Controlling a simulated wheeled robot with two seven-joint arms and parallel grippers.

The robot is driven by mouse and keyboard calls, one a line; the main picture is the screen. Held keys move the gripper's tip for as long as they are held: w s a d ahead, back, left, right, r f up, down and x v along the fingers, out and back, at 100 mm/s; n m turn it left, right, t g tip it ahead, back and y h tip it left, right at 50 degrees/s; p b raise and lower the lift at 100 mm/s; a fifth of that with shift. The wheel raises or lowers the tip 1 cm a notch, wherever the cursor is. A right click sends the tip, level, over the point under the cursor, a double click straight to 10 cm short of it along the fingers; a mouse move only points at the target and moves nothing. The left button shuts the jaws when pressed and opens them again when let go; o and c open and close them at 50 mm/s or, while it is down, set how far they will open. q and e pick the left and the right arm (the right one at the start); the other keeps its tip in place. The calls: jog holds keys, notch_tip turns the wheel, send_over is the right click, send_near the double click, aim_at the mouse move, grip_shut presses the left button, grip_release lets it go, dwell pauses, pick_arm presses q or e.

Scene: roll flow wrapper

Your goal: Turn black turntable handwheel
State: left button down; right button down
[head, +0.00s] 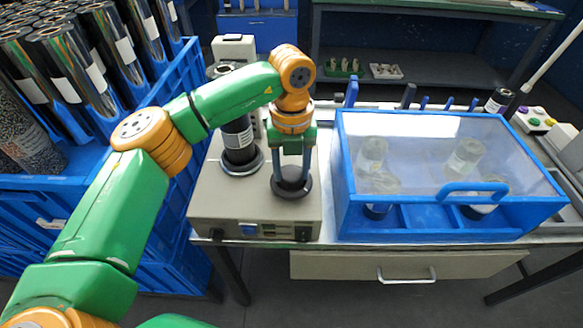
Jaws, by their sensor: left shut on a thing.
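The black turntable handwheel (291,188) is a dark round disc on the top right of the beige machine box (215,205). My left gripper (292,172) points straight down over it, with its fingers around the middle of the handwheel and shut on it. The fingers and wrist hide part of the handwheel, so its exact turn angle cannot be told. To its left, a black roll with a white label (238,140) stands upright on a round dark base (241,163). My right gripper is not in view.
A blue case with a clear lid (420,140) stands close right of the machine, holding several rolls. Blue crates (165,110) with many shiny rolls are at the left. A drawer (350,265) is below the tabletop. Colored buttons (540,112) sit at the right.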

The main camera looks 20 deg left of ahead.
aim_at(292, 173)
pick_arm(q)
jog(key=shift+w+r, duration=0.1)
jog(key=shift+r, duration=0.05)
jog(key=shift+c, duration=1.3)
grip_release()
notch_tip(292, 173, up, 7)
